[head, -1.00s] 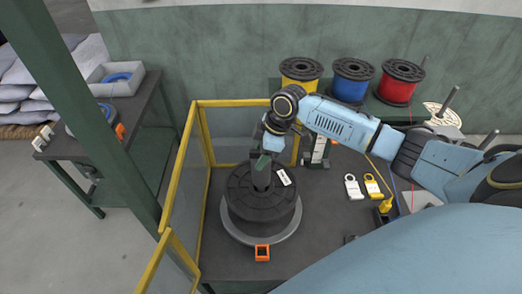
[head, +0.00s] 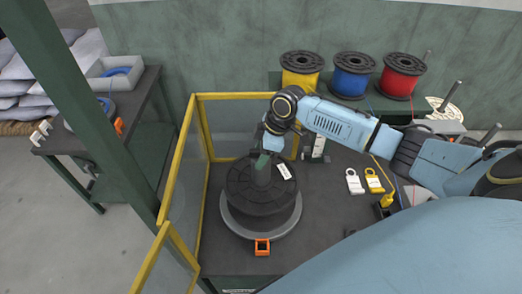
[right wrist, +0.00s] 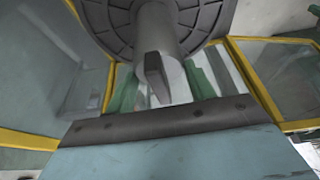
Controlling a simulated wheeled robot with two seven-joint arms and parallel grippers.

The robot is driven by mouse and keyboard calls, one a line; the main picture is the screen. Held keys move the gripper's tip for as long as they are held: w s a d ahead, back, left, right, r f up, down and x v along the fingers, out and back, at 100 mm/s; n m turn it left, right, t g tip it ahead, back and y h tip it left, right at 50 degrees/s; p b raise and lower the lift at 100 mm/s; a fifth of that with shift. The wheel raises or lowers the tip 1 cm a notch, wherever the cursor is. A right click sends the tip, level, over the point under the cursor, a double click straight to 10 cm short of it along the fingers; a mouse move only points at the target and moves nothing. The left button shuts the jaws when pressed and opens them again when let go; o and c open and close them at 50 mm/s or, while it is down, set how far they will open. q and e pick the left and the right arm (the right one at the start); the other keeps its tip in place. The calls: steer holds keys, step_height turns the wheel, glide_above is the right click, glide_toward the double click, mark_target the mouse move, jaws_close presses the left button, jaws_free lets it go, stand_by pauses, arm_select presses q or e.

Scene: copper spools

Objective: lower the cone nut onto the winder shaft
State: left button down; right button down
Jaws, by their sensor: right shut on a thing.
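My right gripper (head: 263,160) is above the middle of the black spool (head: 240,192), which lies flat on the round grey winder plate (head: 229,224). It is shut on the grey cone nut (head: 262,175), which shows below the fingers at the spool's hub. In the right wrist view the grey round piece (right wrist: 157,25) stands in front of the spool flange (right wrist: 92,15), with a dark finger (right wrist: 155,75) against it. The winder shaft cannot be told apart, and contact between nut and spool is unclear. My left gripper is out of view.
A yellow-framed guard (head: 182,165) stands close on the left and behind. An orange block (head: 262,247) sits at the plate's front edge. Yellow, blue and red spools (head: 353,80) stand at the back.

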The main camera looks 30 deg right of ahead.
steer(key=shift+c, duration=2.3)
jaws_free()
steer(key=b+v, duration=0.1)
steer(key=v, duration=1.2)
steer(key=shift+r, duration=0.25)
steer(key=shift+f, duration=0.1)
